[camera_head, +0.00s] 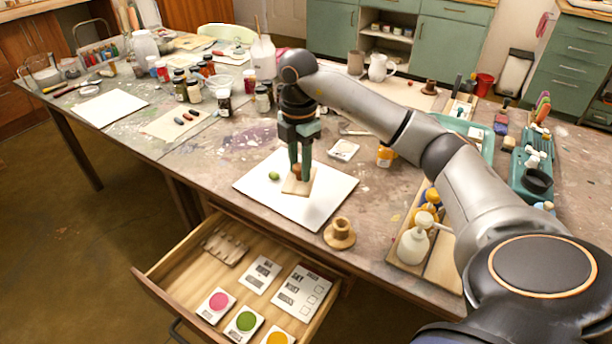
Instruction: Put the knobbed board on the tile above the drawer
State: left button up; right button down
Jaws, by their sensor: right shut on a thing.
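The knobbed board (296,188) is a small, light wooden square with a brown knob on top. My right gripper (299,170) points straight down and is shut on the knob. The board is over the large white tile (262,201), right of its middle; I cannot tell whether it rests on the tile or hangs just above it. The tile lies at the table's front edge, above the open drawer (176,272). A small green lump (273,176) is on the tile, left of the board. My left gripper is not in view.
A round wooden piece with a knob (340,233) stands right of the tile. A wooden tray with bottles (412,246) is further right. The drawer holds printed cards and colour swatches (245,320). Jars (194,90) crowd the table behind left. A white sheet (109,107) lies far left.

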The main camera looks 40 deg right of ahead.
jog(key=d+f, duration=0.2)
jog(key=shift+w+f, duration=0.2)
jog(key=shift+f, duration=0.1)
notch_tip(320, 180, down, 3)
jog(key=shift+d+r+b, duration=0.1)
jog(key=shift+r+b, duration=0.05)
jog(key=shift+b, duration=0.3)
jog(key=shift+f, duration=0.2)
jog(key=shift+f, duration=0.15)
jog(key=c, duration=0.6)
grip_release()
jog(key=shift+o, duration=0.2)
notch_tip(320, 180, up, 12)
jog(key=shift+f+p, duration=0.15)
jog(key=shift+p, duration=0.95)
jog(key=shift+r, duration=0.35)
